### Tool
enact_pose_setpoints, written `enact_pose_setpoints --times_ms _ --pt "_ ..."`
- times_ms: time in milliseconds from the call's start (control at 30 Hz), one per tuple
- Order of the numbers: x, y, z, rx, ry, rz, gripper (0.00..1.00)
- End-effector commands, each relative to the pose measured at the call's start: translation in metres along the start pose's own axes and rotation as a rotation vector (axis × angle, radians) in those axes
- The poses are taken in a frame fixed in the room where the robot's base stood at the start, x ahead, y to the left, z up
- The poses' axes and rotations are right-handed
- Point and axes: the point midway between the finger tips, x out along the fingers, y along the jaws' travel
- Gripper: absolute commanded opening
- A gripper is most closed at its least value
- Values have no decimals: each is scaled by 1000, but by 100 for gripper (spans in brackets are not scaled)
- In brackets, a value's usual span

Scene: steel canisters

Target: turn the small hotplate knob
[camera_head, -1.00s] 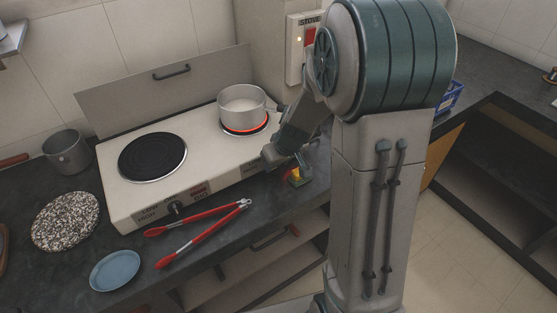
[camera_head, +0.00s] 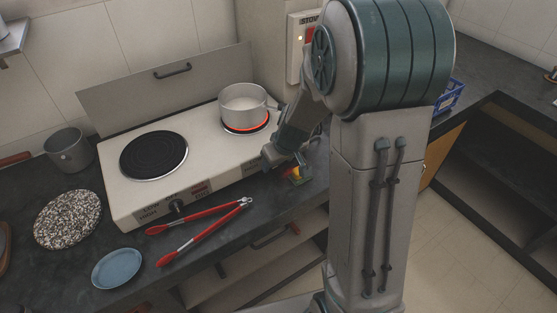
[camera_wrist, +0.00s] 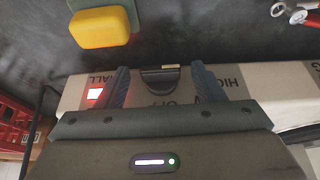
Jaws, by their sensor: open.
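The small hotplate knob (camera_wrist: 160,79) is dark and sits on the pale front panel by the OFF mark, with a lit red indicator (camera_wrist: 95,95) to its left in the wrist view. My gripper (camera_wrist: 160,70) is open, one finger on each side of the knob, with gaps visible on both sides. In the head view my gripper (camera_head: 272,158) is at the right end of the hotplate unit (camera_head: 200,150) and hides this knob. The small hotplate (camera_head: 246,131) glows red under a steel pot (camera_head: 243,104).
A yellow sponge (camera_wrist: 104,27) lies on the dark counter close to the gripper. Red-handled tongs (camera_head: 205,228) lie in front of the unit. The large hotplate (camera_head: 153,156) is dark and bare, its knob (camera_head: 177,206) below it. A blue plate (camera_head: 117,269) is front left.

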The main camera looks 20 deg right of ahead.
Motion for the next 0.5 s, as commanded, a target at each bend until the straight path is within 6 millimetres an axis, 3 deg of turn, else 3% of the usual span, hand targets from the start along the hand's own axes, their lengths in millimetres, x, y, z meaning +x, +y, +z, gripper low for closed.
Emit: enact_pose_setpoints --times_ms 167,500 --pt "-19 0 -1 -1 4 2 62" --pt "-84 0 -1 -1 5 2 62"
